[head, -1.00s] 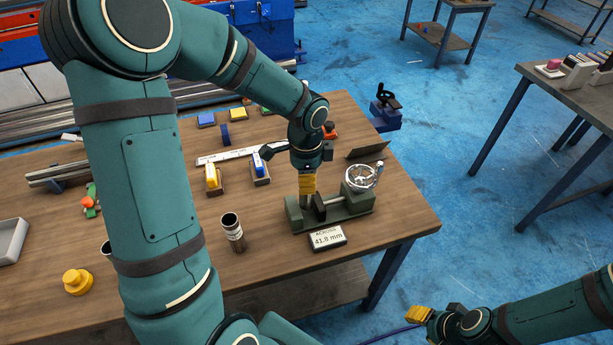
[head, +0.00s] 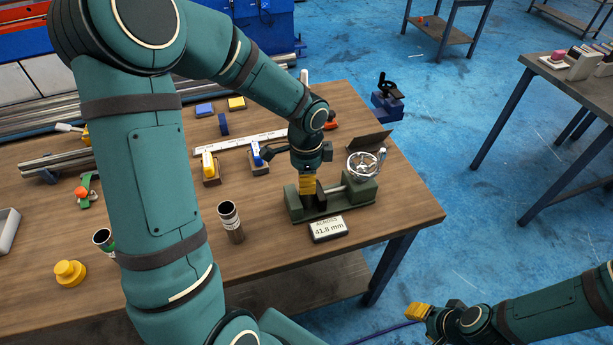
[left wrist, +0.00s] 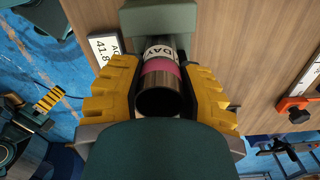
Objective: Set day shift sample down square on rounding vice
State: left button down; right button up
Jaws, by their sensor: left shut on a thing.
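The day shift sample (left wrist: 158,80) is a dark metal tube with a white label reading "DAY" and a magenta band. My left gripper (head: 308,185) is shut on it, with yellow fingers (left wrist: 160,95) on both sides of the tube in the left wrist view. The rounding vice (head: 345,207) is green, with a screw and a silver handwheel, near the table's front right. The gripper and tube are at the vice's left end, between its jaws. The fingers hide the tube's lower end in the head view, so I cannot tell if it touches. My right gripper (head: 418,312) is off the table at lower right.
A readout (head: 328,229) showing about 41.8 mm lies in front of the vice. Another tube (head: 231,222) stands to the left, and one (head: 104,241) farther left. A ruler (head: 240,141) lies behind.

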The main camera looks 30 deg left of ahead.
pick_arm(q)
jog(key=c, duration=0.6)
grip_release()
jog(key=shift+r, duration=0.1)
notch_tip(320, 180, up, 12)
jog(key=shift+a, duration=0.1)
